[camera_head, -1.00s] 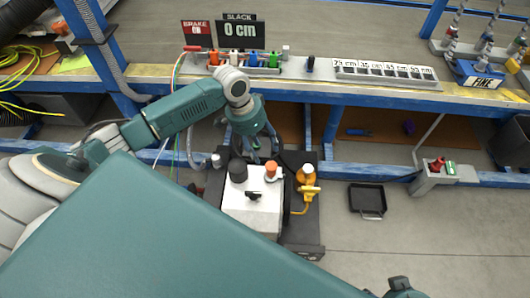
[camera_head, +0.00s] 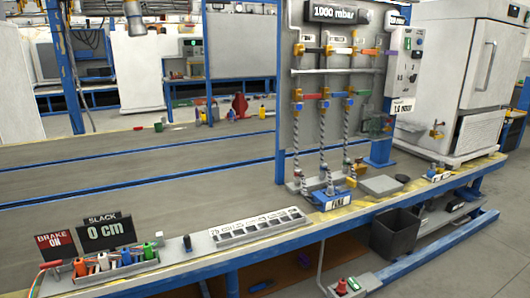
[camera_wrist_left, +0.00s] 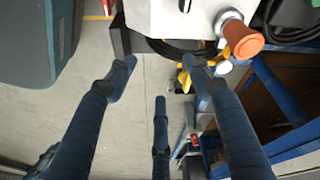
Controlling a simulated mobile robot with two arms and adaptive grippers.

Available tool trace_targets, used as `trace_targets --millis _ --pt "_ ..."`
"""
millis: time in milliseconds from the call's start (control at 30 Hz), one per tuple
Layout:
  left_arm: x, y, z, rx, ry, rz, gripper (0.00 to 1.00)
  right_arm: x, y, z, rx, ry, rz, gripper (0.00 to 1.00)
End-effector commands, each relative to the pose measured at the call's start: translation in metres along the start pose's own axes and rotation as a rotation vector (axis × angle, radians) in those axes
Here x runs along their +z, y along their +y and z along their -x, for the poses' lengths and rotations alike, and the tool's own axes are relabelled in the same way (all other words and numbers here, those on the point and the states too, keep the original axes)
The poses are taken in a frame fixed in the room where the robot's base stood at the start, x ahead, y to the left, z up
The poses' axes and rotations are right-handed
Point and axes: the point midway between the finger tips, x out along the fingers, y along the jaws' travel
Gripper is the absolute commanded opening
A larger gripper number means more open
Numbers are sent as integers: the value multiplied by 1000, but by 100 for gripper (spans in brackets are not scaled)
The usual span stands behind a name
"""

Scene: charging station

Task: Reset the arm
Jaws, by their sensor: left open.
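In the left wrist view my left gripper (camera_wrist_left: 160,85) is open, its blue fingers spread apart with nothing between them. Beyond the fingertips stands a white box (camera_wrist_left: 178,18) with an orange knob (camera_wrist_left: 243,40) on its side. A yellow part (camera_wrist_left: 217,68) shows just past the right finger, and I cannot tell whether they touch. Neither arm shows in the head view now. My right gripper is in no view now.
In the head view a long bench carries a SLACK display (camera_head: 102,232), a BRAKE ON sign (camera_head: 55,246) and a grey slotted strip (camera_head: 258,227). A valve panel (camera_head: 340,90) and a white cabinet (camera_head: 475,75) stand behind. A black bin (camera_head: 395,233) is below the bench.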

Motion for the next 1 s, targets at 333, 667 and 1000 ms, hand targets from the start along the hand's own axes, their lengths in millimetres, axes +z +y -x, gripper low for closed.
trace_targets --millis 333,667,1000 --pt "62 49 13 -125 47 185 51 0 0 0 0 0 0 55" --pt "112 46 44 -250 17 330 51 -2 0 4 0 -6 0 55" --pt "113 45 30 -237 -14 324 51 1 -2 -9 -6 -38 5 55"
